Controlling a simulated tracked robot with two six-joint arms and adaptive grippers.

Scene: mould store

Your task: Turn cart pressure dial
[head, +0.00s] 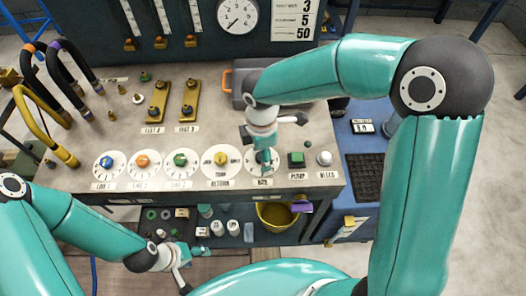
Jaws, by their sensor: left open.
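The control bench (90,130) carries a row of round white dials. The rightmost dial (273,168), whose label seems to read BAR, is partly hidden by my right gripper (265,150). That gripper points down at the dial; whether it touches the knob, and how its fingers stand, I cannot tell. My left gripper (190,264) is open and empty at the lower left, in front of the bench and well away from the dials.
A green PUMP button (296,159) and BLEED knob (324,158) are at right. Hoses (45,125) rise at left.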

